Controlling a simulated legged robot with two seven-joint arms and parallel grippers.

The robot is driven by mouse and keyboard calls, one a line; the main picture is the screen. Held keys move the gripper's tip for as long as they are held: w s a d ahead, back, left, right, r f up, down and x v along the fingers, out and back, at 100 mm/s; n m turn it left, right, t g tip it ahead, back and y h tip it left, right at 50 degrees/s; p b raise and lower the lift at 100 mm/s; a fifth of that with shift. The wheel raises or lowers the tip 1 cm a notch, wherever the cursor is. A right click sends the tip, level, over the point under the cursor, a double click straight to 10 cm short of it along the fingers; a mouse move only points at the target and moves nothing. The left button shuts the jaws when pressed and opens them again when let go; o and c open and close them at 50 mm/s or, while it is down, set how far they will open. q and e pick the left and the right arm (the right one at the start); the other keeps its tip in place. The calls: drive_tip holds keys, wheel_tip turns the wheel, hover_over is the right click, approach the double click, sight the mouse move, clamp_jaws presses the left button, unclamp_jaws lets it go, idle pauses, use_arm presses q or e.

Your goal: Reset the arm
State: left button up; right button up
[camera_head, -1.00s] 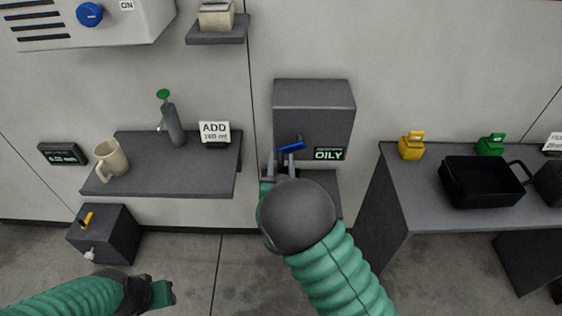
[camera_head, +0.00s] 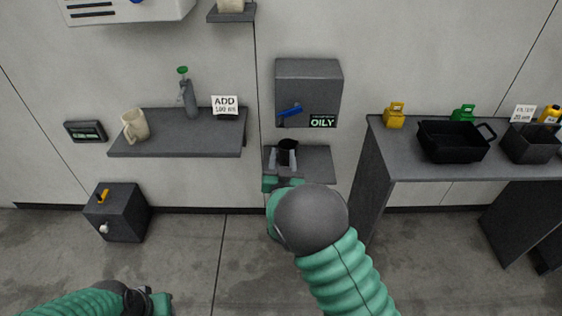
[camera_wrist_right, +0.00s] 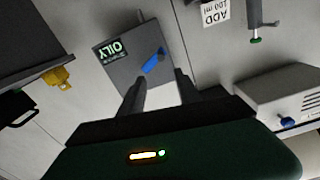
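My right gripper (camera_head: 283,160) is in front of the small shelf below the grey box (camera_head: 308,80) labelled OILY. Its two fingers are apart, and the right wrist view shows nothing between the fingertips (camera_wrist_right: 160,90). The box's blue lever (camera_head: 290,110) is above the fingertips and apart from them; it also shows in the right wrist view (camera_wrist_right: 154,62).
A right counter (camera_head: 400,160) holds a black pan (camera_head: 450,142) and yellow and green containers. A dark box (camera_head: 118,215) stands on the floor at left.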

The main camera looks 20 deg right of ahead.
drive_tip(key=s+d+f+n+g+y, duration=0.1)
drive_tip(key=s+f+n+g+y, duration=0.3)
drive_tip(key=s, duration=0.6)
drive_tip(key=s+f+m+g+h, duration=0.15)
drive_tip(key=s+g, duration=0.35)
drive_tip(key=s, duration=0.5)
drive_tip(key=s+d+f+n+g+y, duration=0.15)
drive_tip(key=s+f+g, duration=0.3)
drive_tip(key=s, duration=0.65)
wheel_tip(320, 180, up, 13)
drive_tip(key=s+g+p, duration=0.1)
drive_tip(key=p, duration=1.2)
drive_tip(key=shift+s+a+r+n+y, duration=0.15)
drive_tip(key=shift+s+a+n+y, duration=0.15)
drive_tip(key=shift+a+n, duration=0.1)
drive_tip(key=shift+w, duration=0.1)
drive_tip(key=shift+d, duration=0.1)
